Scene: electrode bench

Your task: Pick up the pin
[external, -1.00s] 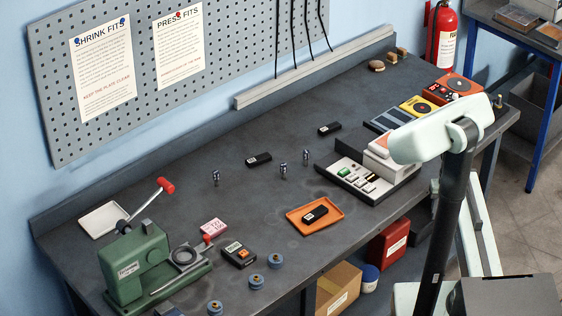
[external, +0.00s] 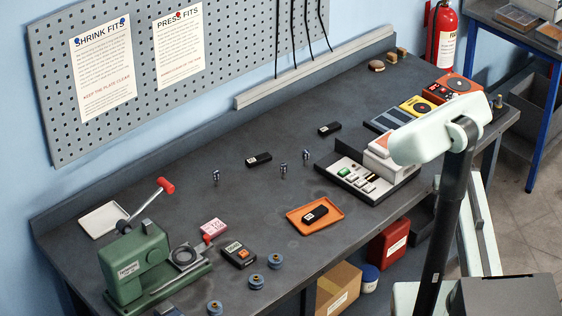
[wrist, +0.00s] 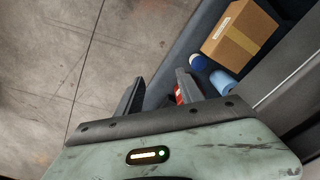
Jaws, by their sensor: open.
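Three small metallic pins stand upright and apart on the dark bench: a left one (external: 215,178), a middle one (external: 283,170) and a right one (external: 306,157). I cannot tell which of them the task means. My gripper (wrist: 159,77) shows in the wrist view with its two dark fingers apart and nothing between them. It points down toward the floor and the lower shelf, away from the pins. No pin shows in the wrist view. In the external view my gripper is hidden or out of frame.
The bench (external: 200,222) carries a green press (external: 135,262), an orange tray (external: 333,226) with a dark block, blue rollers (external: 275,261), and a control box (external: 360,180). Bench around the pins is mostly clear. A cardboard box (wrist: 240,33) sits below.

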